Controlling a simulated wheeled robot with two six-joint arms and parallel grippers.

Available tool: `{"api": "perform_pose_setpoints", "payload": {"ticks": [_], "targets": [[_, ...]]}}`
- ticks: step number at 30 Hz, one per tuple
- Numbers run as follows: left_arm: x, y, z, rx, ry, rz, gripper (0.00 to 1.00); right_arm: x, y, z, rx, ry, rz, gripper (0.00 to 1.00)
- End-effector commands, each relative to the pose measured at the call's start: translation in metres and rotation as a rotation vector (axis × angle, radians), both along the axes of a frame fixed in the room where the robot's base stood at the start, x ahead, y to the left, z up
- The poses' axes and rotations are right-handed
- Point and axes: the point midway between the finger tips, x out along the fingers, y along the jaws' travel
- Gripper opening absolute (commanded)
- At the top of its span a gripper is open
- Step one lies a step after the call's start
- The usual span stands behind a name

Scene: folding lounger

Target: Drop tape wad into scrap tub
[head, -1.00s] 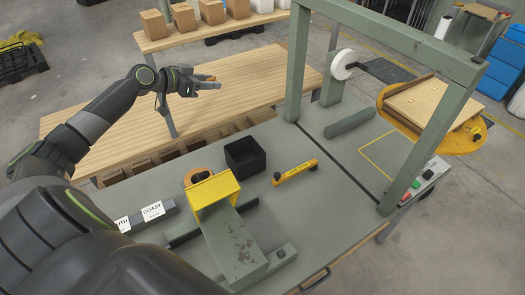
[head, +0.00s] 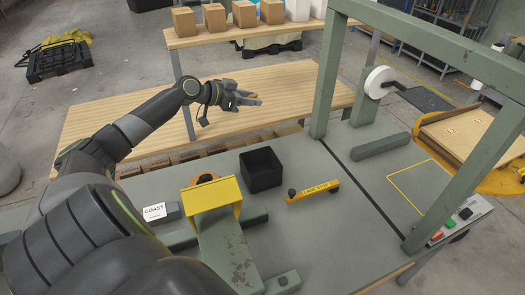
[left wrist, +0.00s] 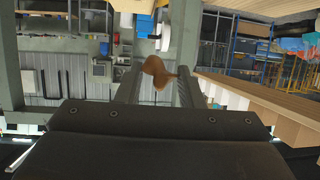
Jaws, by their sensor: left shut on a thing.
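My left gripper (head: 250,99) is above the wooden table, behind the black tub in the head view. It is shut on a brown crumpled tape wad, which shows between the two fingers in the left wrist view (left wrist: 157,72). In the head view the wad is mostly hidden by the fingers. The scrap tub, an open black square box (head: 262,180), stands on the grey-green bench, nearer to me than the gripper. Its visible inside is dark, and I see nothing in it. My right gripper is not in view.
A yellow-topped dispenser (head: 210,195) stands in front of the tub, beside an orange roll (head: 203,179). A yellow bar (head: 313,192) lies right of the tub. A green frame (head: 330,75) rises farther right. Cardboard boxes (head: 215,18) stand on the back table.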

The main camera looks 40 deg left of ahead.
Motion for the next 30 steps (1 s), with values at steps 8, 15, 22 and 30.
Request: {"api": "perform_pose_setpoints", "payload": {"ticks": [8,15,22,30], "targets": [[0.0,0.0,-0.072,0.0,0.0,0.0,0.13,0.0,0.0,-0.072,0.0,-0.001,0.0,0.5],[0.0,0.0,-0.118,0.0,0.0,0.0,0.13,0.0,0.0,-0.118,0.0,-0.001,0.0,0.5],[0.0,0.0,-0.138,0.0,0.0,0.0,0.13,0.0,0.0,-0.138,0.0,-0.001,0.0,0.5],[0.0,0.0,-0.149,-0.001,0.0,0.0,0.13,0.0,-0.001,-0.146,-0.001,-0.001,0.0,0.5]]}}
